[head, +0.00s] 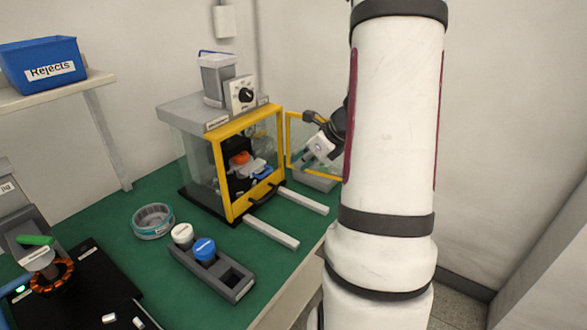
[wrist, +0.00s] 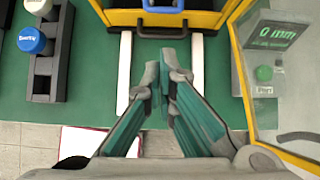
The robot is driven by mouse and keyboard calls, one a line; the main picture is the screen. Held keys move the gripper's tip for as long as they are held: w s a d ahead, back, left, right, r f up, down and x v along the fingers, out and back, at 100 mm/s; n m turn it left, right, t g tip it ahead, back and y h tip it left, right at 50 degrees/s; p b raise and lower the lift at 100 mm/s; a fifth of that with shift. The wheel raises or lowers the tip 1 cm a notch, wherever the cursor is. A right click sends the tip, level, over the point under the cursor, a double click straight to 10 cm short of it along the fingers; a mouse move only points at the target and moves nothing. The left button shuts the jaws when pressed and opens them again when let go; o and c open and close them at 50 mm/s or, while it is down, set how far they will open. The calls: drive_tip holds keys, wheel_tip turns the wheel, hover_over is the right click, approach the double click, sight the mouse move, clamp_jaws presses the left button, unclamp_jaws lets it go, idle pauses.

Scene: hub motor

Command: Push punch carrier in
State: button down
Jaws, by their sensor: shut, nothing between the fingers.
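The punch carrier (head: 262,194) sits at the yellow-framed opening of the glass-sided machine (head: 190,160), its black handle facing out between two pale rails (head: 270,232). In the wrist view the dark handle (wrist: 158,34) shows at the top, with a blue part (wrist: 163,5) behind it. My gripper (wrist: 167,68) is shut and empty, its fingertips in front of the handle with a small gap in the picture; I cannot tell if they touch. In the head view my gripper (head: 318,150) appears near the open yellow-framed door, partly hidden by my arm.
The door (wrist: 232,30) stands open to the right. Beyond it a display (wrist: 276,34) reads "0 mm", with a green button below. A dark block (head: 230,276) with white and blue capped containers stands at the front. A round teal-rimmed dish (head: 152,222) is left of it.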

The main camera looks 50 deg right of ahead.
wheel_tip(320, 180, down, 4)
drive_tip(key=s+r+t+b, duration=0.1)
drive_tip(key=s+t+b, duration=0.1)
drive_tip(key=s+b, duration=0.1)
drive_tip(key=w+r+x, duration=0.2)
drive_tip(key=x, duration=1)
drive_tip(key=shift+w, duration=0.25)
drive_tip(key=shift+a, duration=0.1)
